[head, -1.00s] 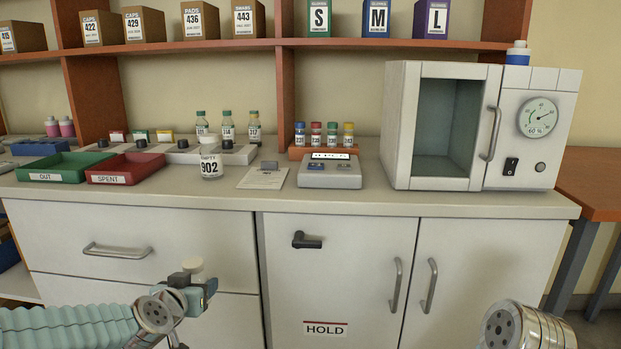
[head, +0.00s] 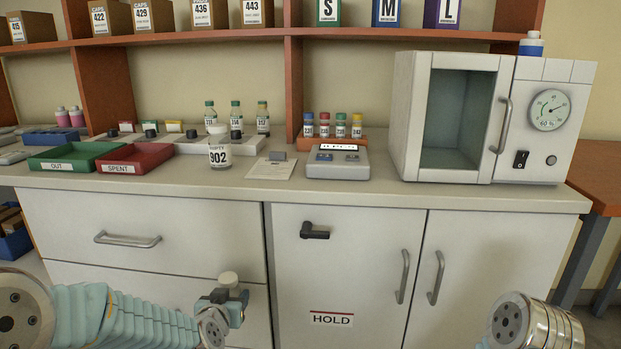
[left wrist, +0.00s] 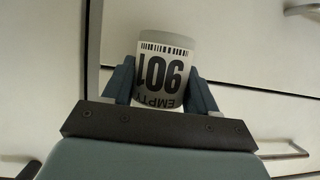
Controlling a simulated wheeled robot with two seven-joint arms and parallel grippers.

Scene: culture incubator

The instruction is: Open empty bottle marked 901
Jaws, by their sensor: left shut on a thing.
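My left gripper (head: 224,303) is shut on the bottle marked 901, low in front of the drawers. In the left wrist view, the bottle (left wrist: 165,72) sits between both fingers, and its label reads EMPTY 901 upside down. The rest of the bottle is mostly hidden there by the gripper. My right gripper is not in view; only part of my right arm shows at the lower right.
Bottle 902 (head: 219,148) stands on the counter (head: 400,195) near its front edge. A green OUT tray (head: 67,157) and a red SPENT tray (head: 135,158) are to its left. A grey device (head: 338,165) and an incubator (head: 405,120) stand to the right.

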